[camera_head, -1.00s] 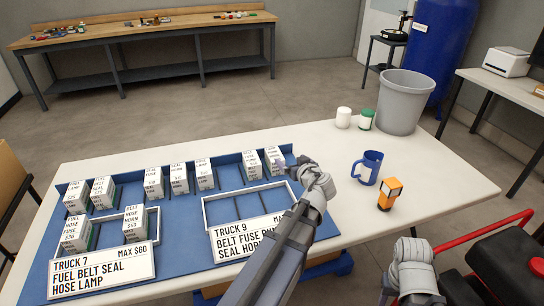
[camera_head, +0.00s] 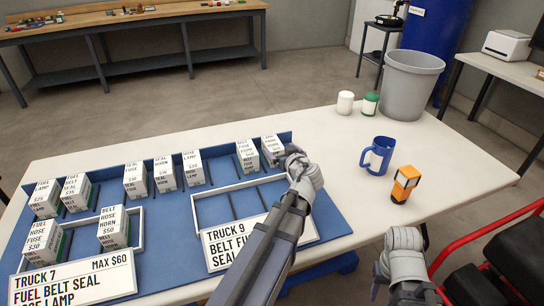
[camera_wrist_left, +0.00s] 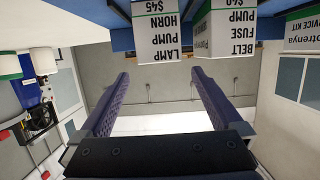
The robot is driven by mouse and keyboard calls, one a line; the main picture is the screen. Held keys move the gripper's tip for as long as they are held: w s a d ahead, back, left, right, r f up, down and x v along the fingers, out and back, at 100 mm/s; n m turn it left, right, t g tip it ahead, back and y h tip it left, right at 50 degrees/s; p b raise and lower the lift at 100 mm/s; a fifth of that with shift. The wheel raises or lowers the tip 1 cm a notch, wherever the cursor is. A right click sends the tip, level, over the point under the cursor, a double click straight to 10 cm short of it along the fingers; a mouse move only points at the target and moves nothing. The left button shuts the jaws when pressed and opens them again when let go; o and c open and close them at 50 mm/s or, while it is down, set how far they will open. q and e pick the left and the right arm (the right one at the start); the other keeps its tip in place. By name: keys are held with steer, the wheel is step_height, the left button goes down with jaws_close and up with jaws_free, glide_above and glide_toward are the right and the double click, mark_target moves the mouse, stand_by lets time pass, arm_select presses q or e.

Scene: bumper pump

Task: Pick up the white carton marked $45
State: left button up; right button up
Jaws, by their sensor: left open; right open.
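The white carton marked $45 (camera_head: 270,150) stands at the right end of the back row on the blue board. In the left wrist view it appears upside down, reading lamp, pump, horn (camera_wrist_left: 157,30). My right gripper (camera_head: 380,280) is low at the right, away from the cartons.
Several other white cartons stand on the blue board (camera_head: 180,232) to the left. The Truck 9 tray (camera_head: 198,212) is empty, in front of the $45 carton. A blue mug (camera_head: 378,157), an orange-black object (camera_head: 404,184) and a grey bin (camera_head: 412,85) stand to the right.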

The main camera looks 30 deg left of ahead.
mark_target(273, 142)
arm_select(q)
steer(key=shift+w+f, duration=0.1)
steer(key=shift+f, duration=0.4)
steer(key=shift+b+x, duration=0.45)
steer(key=shift+x, duration=0.65)
steer(key=shift+w+a, duration=0.45)
steer(key=shift+a, duration=0.15)
steer(key=b+x, duration=0.1)
steer(key=x, duration=0.3)
steer(key=shift+a+r, duration=0.1)
steer(key=shift+a, duration=0.05)
arm_select(e)
step_height(273, 142, down, 3)
steer(key=shift+r, duration=0.2)
arm_select(q)
steer(key=shift+c, duration=0.2)
jaws_close()
steer(key=shift+r, duration=0.2)
arm_select(e)
steer(key=shift+r, duration=0.15)
